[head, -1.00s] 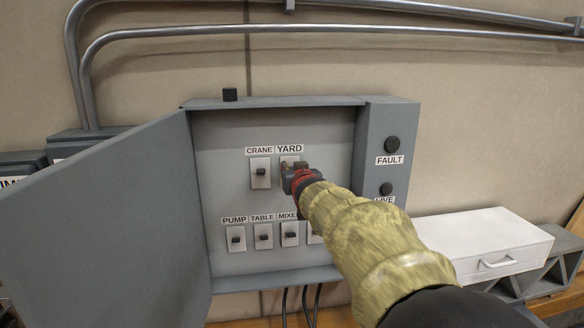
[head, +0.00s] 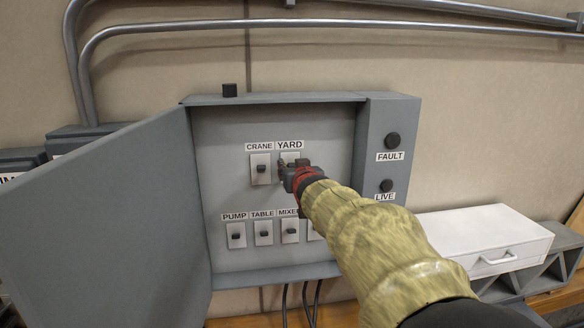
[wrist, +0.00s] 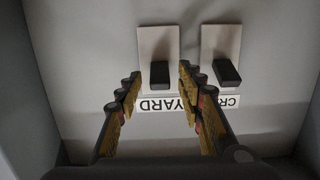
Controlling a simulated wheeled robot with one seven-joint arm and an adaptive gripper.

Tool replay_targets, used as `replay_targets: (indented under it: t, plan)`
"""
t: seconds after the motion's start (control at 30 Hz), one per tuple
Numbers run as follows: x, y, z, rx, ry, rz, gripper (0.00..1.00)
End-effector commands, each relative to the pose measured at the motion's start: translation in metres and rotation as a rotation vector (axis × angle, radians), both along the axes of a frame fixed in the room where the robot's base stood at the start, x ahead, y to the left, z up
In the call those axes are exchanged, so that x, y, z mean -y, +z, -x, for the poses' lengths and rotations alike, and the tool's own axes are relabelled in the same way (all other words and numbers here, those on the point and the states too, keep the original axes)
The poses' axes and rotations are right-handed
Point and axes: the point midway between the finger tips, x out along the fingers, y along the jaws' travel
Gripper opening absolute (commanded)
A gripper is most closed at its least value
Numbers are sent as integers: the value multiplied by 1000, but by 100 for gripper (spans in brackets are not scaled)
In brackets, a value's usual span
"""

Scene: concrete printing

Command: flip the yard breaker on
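The yard breaker is a dark toggle on a white plate (head: 290,156) under the YARD label, at the upper middle of the open grey panel. In the wrist view, which shows the label upside down, its toggle (wrist: 160,73) is plainly visible. My gripper (head: 293,165) is in front of it and hides most of the toggle in the head view. In the wrist view my gripper (wrist: 159,75) is open, with one fingertip on each side of the toggle. A gap shows on both sides, and I see no clear contact.
The crane breaker (head: 261,168) is close by on the left. A lower row holds the pump (head: 236,235), table (head: 263,233) and mixer (head: 290,231) breakers. The panel door (head: 110,215) stands open at left. A white drawer box (head: 485,240) is at right.

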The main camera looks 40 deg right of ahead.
Motion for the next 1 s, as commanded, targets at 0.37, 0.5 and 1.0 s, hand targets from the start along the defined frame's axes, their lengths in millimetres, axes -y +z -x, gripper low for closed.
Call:
replay_targets:
  t: [0.37,0.5,1.0]
  plan:
    - [-39,13,64,0,0,4,38]
    - [-48,16,78,-1,0,3,38]
    - [-53,17,87,-1,0,1,38]
